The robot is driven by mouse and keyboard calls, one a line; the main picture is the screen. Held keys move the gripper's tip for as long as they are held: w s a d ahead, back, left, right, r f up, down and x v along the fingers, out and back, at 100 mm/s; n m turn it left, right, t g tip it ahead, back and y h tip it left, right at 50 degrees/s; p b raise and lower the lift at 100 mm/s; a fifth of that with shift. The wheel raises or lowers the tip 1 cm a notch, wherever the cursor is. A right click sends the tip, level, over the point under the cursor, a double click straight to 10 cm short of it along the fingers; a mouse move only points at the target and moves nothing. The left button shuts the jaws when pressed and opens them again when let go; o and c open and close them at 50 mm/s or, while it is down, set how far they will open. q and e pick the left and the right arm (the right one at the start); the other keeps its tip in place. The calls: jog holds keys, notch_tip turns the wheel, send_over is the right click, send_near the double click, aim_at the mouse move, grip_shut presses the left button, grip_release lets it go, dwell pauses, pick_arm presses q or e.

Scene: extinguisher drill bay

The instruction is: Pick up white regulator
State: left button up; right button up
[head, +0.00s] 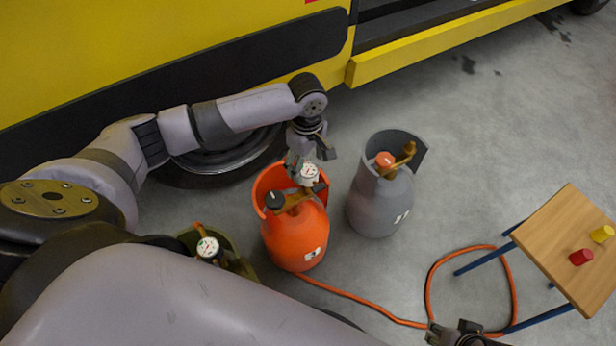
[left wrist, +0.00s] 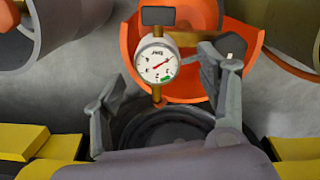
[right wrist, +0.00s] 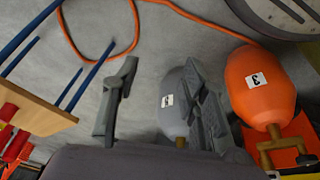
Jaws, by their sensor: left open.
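The white regulator (head: 309,173), with a round dial, sits at the top of the orange cylinder (head: 292,240). In the left wrist view the white regulator (left wrist: 155,62) shows its dial between my open left fingers, with visible room on both sides. My left gripper (head: 310,156) is directly above it, pointing down, and holds nothing. Whether a finger touches it cannot be told. My right gripper (head: 456,335) is at the bottom edge of the head view. In the right wrist view my right gripper (right wrist: 160,70) has its fingers apart and empty.
A grey cylinder (head: 378,200) stands right of the orange one. A green cylinder with another dial (head: 208,247) stands left. An orange hose (head: 365,312) lies on the floor. A small table (head: 560,235) holds red and yellow pieces. A yellow vehicle (head: 90,50) is behind.

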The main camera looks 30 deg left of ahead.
aim_at(307, 170)
pick_arm(q)
jog(key=shift+f, duration=0.75)
notch_tip(307, 170, down, 4)
jog(key=shift+w+b, duration=0.1)
jog(key=shift+b, duration=1.1)
jog(key=shift+f, duration=0.45)
pick_arm(e)
jog(key=v, duration=0.4)
jog(key=shift+s+d+r, duration=0.1)
jog(key=shift+s+r, duration=0.05)
jog(key=shift+r, duration=0.05)
pick_arm(q)
jog(key=shift+c, duration=0.3)
jog(key=c, duration=1.2)
